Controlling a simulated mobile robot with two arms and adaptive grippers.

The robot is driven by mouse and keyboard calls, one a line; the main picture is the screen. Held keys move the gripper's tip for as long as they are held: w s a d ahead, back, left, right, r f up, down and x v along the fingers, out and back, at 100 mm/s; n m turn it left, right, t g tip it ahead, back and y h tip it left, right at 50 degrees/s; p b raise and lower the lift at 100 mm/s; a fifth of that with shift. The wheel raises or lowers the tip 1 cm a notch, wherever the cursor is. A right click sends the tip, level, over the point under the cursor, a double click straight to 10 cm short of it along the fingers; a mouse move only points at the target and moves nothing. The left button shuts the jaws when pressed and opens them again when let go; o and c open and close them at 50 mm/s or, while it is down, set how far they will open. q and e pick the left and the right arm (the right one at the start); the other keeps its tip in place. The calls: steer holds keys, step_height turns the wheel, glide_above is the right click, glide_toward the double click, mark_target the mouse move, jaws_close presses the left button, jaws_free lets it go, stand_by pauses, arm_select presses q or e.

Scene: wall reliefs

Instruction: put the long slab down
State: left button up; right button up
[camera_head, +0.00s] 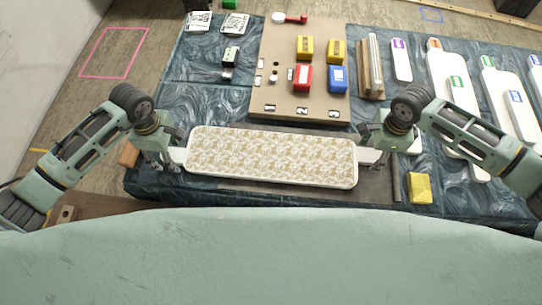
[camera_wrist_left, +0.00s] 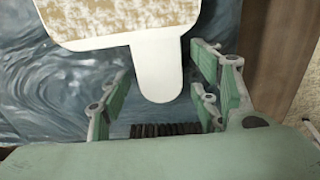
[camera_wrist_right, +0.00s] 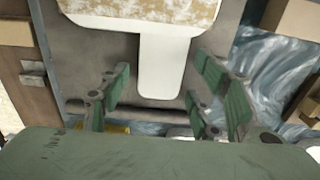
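The long slab (camera_head: 270,157) is a white-edged bar with a mottled beige and cream top, lying flat across the front of the table in the head view. A white tab sticks out of each end. My left gripper (camera_head: 172,158) is at its left end; in the left wrist view the slab's tab (camera_wrist_left: 157,70) is between the fingers, with gaps on both sides. My right gripper (camera_head: 370,155) is at the right end; in the right wrist view the tab (camera_wrist_right: 160,70) is between parted fingers, also with gaps. Both grippers are open. The slab appears to rest on the table.
Behind the slab a tan board (camera_head: 262,95) holds red, yellow and blue blocks. White labelled panels (camera_head: 450,75) fill the right side, and a wooden piece (camera_head: 371,70) stands beside the board. A yellow block (camera_head: 420,188) is at front right. The marbled table's left side is mostly clear.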

steer(key=shift+r, duration=0.1)
arm_select(q)
step_height(320, 180, up, 12)
arm_select(e)
step_height(320, 180, up, 12)
stand_by(0.8)
stand_by(0.5)
